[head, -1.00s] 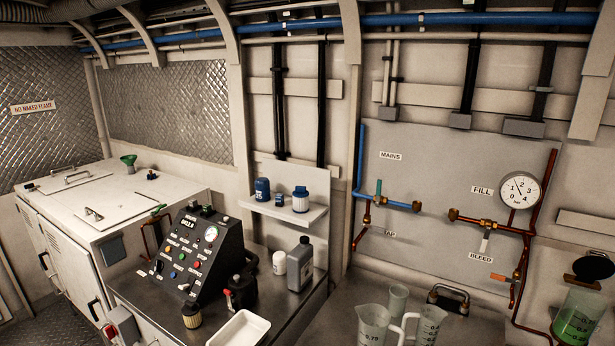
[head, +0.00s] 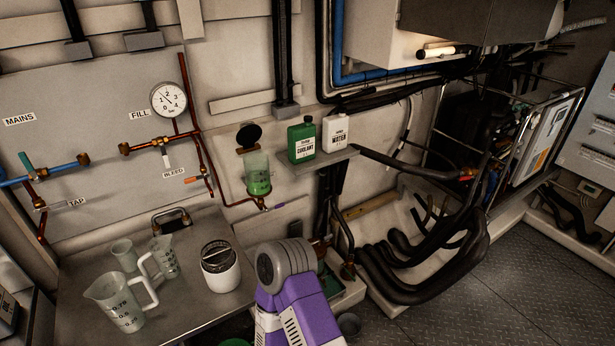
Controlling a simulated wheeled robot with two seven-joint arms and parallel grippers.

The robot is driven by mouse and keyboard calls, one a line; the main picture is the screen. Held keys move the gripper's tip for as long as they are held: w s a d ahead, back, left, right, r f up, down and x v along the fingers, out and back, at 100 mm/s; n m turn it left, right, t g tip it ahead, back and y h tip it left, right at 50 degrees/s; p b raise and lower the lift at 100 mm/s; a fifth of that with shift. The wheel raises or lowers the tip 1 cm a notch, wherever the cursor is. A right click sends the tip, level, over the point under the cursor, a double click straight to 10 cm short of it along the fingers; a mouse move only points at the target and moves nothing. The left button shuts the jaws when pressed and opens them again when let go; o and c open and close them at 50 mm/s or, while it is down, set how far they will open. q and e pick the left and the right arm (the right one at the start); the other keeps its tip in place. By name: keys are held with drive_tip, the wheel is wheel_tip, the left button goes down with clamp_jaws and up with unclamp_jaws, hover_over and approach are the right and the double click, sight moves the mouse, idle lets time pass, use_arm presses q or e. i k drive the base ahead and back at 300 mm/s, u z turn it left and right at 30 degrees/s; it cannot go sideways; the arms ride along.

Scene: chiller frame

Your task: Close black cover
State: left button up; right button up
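A round black cover (head: 249,134) stands raised above the clear reservoir (head: 257,166) on the wall, which holds green liquid in its lower part. The cover is tilted up at the back of the reservoir's top, so the mouth is uncovered. A white jar (head: 221,275) with a black slotted top (head: 216,252) stands on the metal bench; that top sits on the jar. Neither of my grippers is in view.
The bench (head: 190,310) also holds clear measuring jugs (head: 122,303) and a dark handle. Right of the reservoir, a small shelf (head: 320,157) carries a green coolant bottle (head: 301,141) and a white water bottle (head: 336,133). Copper pipes and a gauge (head: 169,99) are to the left.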

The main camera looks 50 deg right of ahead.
sight(249, 135)
drive_tip(key=z, duration=0.85)
drive_tip(key=k, duration=0.35)
drive_tip(key=z, duration=1.8)
drive_tip(key=i, duration=0.95)
drive_tip(key=u, duration=0.4)
drive_tip(key=i, duration=0.9)
drive_tip(key=u, duration=0.8)
